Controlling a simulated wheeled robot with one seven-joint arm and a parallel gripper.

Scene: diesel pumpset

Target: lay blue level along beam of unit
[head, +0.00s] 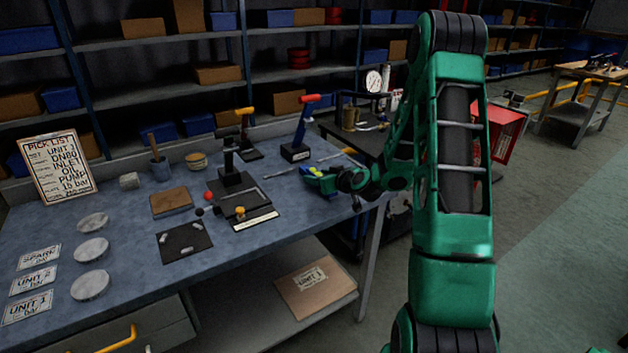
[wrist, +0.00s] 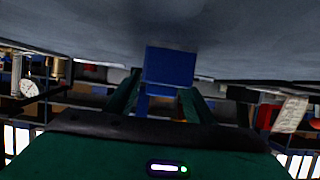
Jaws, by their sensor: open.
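The blue level (head: 322,187), with a yellow-green patch on it, is at the right end of the blue-grey bench. My gripper (head: 336,179) is right at it, partly covering it. In the wrist view a blue block end, which looks like the level (wrist: 170,66), shows between the two fingers of my gripper (wrist: 158,98). The fingers are open, one on each side; I cannot tell whether either touches it. Upright units with levers stand on the bench: a blue one with a red top (head: 302,128) and a black one (head: 230,165). I cannot tell which beam is meant.
The bench (head: 120,245) also holds a pick-list board (head: 58,167), several pale discs (head: 91,248), label cards (head: 27,307), a brown block (head: 171,201) and a dark mat (head: 176,246). A dark table (head: 345,127) with a gauge (head: 373,80) stands behind. Open floor lies right.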

